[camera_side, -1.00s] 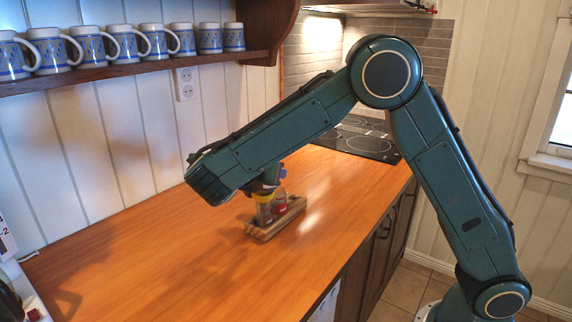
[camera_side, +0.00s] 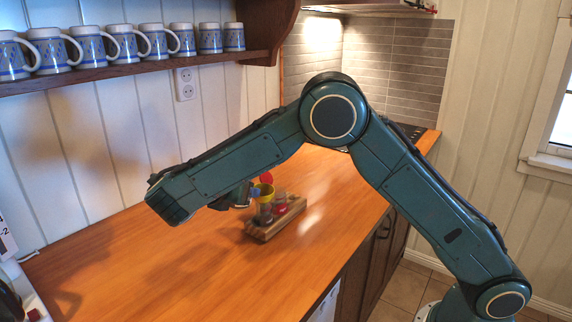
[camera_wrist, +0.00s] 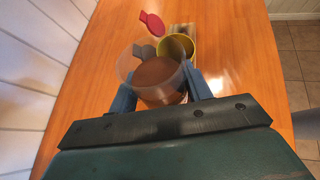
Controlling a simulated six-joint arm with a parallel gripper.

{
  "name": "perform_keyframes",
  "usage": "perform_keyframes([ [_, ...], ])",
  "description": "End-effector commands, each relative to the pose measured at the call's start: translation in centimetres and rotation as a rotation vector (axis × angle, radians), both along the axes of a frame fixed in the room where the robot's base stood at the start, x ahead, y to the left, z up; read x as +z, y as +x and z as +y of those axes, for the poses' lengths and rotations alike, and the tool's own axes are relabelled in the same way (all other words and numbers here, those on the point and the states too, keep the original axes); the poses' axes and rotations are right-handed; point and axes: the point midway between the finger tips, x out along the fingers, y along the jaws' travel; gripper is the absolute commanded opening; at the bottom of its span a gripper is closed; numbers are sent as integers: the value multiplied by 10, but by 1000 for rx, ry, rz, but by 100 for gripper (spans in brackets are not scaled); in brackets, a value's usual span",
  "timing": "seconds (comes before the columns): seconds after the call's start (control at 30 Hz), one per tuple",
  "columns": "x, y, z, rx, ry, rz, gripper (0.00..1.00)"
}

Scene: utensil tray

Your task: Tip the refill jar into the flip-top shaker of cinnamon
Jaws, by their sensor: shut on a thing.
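The refill jar (camera_wrist: 181,97) is a clear cup with brown contents, its open mouth facing the wrist camera. My gripper (camera_wrist: 160,95) is shut on it, a blue finger on each side. In the side view my gripper (camera_side: 243,195) is left of the rack, and my arm hides the jar. A shaker with a yellow rim (camera_wrist: 190,43) stands just beyond the jar in the wrist view; it also shows in the side view (camera_side: 265,192). A red flap (camera_wrist: 151,22) and a grey-blue flap (camera_wrist: 143,52) show near it. I cannot tell which shaker holds cinnamon.
The wooden rack (camera_side: 262,236) stands on the orange counter (camera_side: 180,255), with a red-marked container (camera_side: 282,209) in it. The counter is clear around the rack. The panelled wall (camera_side: 110,150) and a shelf of blue-patterned mugs (camera_side: 125,45) are at the left.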

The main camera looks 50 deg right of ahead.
Motion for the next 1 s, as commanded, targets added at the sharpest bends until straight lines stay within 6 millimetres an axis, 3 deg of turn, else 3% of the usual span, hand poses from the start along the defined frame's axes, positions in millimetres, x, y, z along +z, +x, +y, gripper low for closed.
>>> perform_keyframes([
  [0.27,3,0,-4,-1,67,-3,21],
  [1.0,10,0,-26,-1,481,-4,21],
])
